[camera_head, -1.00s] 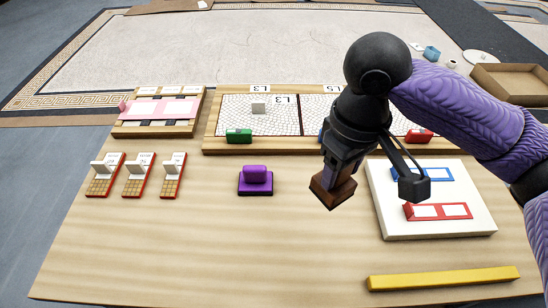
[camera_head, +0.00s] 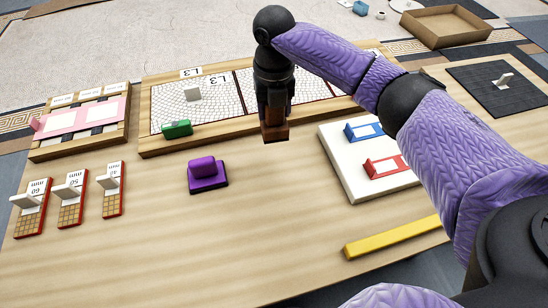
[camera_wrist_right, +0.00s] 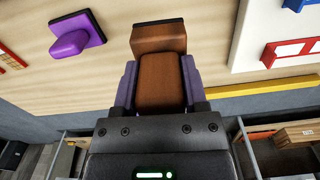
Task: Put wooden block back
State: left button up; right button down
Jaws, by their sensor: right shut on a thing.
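A brown wooden block (camera_head: 275,131) is held in my right gripper (camera_head: 274,112), whose fingers close on its two sides. In the head view it shows at the front rim of the mosaic panel (camera_head: 215,133), right of the green block. I cannot tell whether it touches anything below. In the right wrist view the block (camera_wrist_right: 160,82) sits between both fingers, with a wider dark-edged foot (camera_wrist_right: 158,38) at its far end. My left gripper is not in view.
A purple block (camera_head: 204,174) and a green block (camera_head: 177,128) stand to the left. A white board (camera_head: 352,178) with blue and red pieces lies right, a yellow bar (camera_head: 390,236) in front. The middle front of the table is clear.

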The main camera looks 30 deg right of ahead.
jog(key=shift+d+f+n, duration=0.15)
jog(key=shift+f+n, duration=0.05)
jog(key=shift+n, duration=0.1)
notch_tip(320, 180, down, 10)
jog(key=b, duration=0.6)
jog(key=shift+f+b, duration=0.25)
jog(key=shift+b, duration=0.15)
jog(key=shift+r, duration=0.25)
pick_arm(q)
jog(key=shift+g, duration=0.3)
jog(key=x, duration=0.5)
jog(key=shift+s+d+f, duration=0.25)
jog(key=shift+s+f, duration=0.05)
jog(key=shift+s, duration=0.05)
pick_arm(e)
jog(key=shift+f, duration=0.1)
jog(key=shift+c, duration=0.6)
grip_release()
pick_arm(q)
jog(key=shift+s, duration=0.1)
